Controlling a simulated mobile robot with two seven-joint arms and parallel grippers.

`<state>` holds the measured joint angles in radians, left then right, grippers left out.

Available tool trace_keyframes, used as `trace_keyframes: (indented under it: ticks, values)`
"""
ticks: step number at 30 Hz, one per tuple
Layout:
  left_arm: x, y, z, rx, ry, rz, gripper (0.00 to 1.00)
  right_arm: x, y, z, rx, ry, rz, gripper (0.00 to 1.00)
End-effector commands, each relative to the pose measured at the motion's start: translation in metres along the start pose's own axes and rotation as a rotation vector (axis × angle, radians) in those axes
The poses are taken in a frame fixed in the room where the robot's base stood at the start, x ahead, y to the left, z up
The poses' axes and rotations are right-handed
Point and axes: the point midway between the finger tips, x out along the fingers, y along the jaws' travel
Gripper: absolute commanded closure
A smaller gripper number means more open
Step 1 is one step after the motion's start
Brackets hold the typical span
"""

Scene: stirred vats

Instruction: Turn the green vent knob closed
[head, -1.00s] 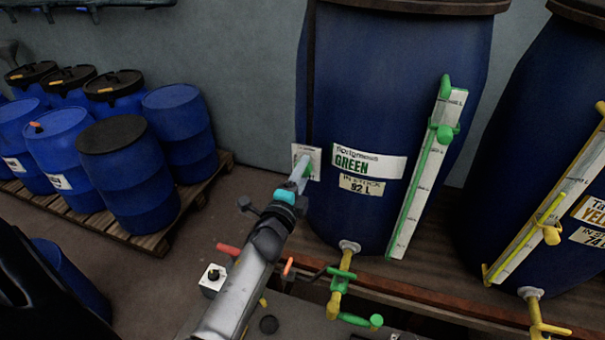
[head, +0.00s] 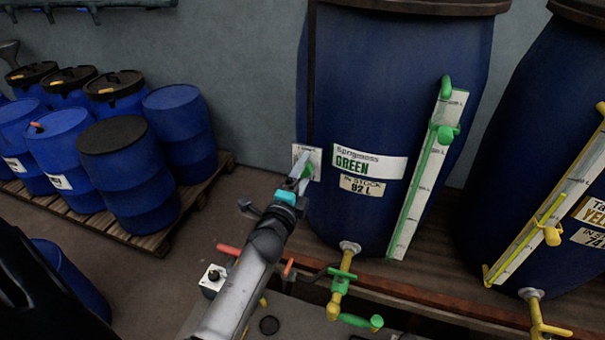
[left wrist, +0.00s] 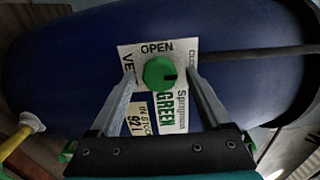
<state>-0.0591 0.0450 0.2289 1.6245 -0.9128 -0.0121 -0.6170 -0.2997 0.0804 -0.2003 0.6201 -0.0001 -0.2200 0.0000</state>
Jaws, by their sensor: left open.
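The green vent knob (left wrist: 160,73) sits on a white plate (left wrist: 131,52) marked OPEN on the blue vat. In the head view my left gripper (head: 298,172) reaches the plate, and only a bit of the green knob (head: 308,171) shows beside the fingers. My right gripper is not seen.
The GREEN vat (head: 400,60) has a level gauge (head: 420,185) and a yellow-green tap (head: 340,285) below. A yellow-marked vat (head: 510,150) stands at right. Blue drums (head: 130,180) stand on a pallet at left. A small switch box (head: 213,279) is near my forearm.

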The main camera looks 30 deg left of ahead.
Motion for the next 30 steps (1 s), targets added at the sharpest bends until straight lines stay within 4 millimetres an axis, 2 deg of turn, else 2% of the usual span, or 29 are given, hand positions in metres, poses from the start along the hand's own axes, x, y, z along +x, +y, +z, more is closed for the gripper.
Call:
trace_keyframes:
  ticks: [4, 8, 24, 30]
  values:
    - [-0.004, 0.001, 0.000, -0.001, 0.000, 0.001, 0.19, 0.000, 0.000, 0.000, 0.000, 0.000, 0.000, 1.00]
    - [-0.017, 0.001, 0.000, 0.000, 0.000, 0.002, 0.19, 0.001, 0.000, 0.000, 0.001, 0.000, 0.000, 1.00]
    - [-0.108, 0.002, 0.000, -0.001, -0.001, 0.002, 0.19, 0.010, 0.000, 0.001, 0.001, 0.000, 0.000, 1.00]
    - [-0.136, 0.002, 0.000, -0.002, -0.001, 0.002, 0.19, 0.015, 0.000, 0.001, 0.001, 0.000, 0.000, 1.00]
